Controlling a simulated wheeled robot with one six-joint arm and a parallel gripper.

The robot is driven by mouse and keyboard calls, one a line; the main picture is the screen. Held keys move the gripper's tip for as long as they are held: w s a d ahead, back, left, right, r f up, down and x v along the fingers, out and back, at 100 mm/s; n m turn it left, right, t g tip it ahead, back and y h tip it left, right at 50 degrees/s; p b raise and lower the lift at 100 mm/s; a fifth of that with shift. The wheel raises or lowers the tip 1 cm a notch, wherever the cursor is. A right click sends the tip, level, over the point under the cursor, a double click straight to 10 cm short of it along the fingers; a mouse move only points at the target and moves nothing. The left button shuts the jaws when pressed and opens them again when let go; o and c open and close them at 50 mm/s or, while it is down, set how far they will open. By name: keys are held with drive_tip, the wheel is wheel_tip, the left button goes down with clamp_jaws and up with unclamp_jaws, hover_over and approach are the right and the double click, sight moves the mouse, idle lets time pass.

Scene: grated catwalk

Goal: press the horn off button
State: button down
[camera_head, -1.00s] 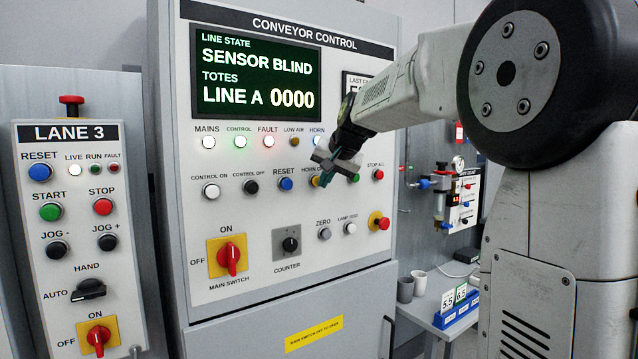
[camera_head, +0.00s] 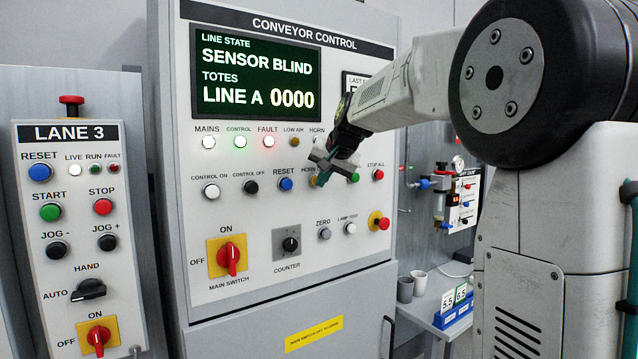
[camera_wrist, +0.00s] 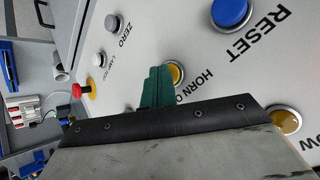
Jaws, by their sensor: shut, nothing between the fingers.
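The horn off button (camera_head: 313,181) is a small amber button in the lower row of the conveyor control panel, just right of the blue RESET button. My gripper (camera_head: 323,176) is in front of it and partly covers it and its label.
The blue RESET button (camera_head: 286,184) and green button (camera_head: 353,177) are close on either side. A red stop-all button (camera_head: 378,174) is further right. The display (camera_head: 257,75) reads SENSOR BLIND. The LANE 3 box (camera_head: 75,230) stands at the left.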

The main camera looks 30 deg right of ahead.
drive_tip(key=shift+s, duration=1.2)
drive_tip(key=shift+s, duration=0.1)
drive_tip(key=s, duration=0.4)
drive_tip(key=shift+s+d, duration=0.1)
drive_tip(key=shift+s, duration=0.3)
idle(0.3)
drive_tip(key=s+a+f+n+g, duration=0.2)
drive_tip(key=s+a+f, duration=0.4)
drive_tip(key=s, duration=0.5)
drive_tip(key=s+a+f+n+g, duration=0.3)
drive_tip(key=s+a+f, duration=0.3)
drive_tip(key=s, duration=0.5)
drive_tip(key=s+a+f+n+g, duration=0.2)
drive_tip(key=s+a+f+n, duration=0.1)
drive_tip(key=s+a+f, duration=0.4)
drive_tip(key=s+f, duration=0.2)
drive_tip(key=s, duration=0.2)
drive_tip(key=shift+f+g+y, duration=0.15)
drive_tip(key=shift+g+y, duration=0.15)
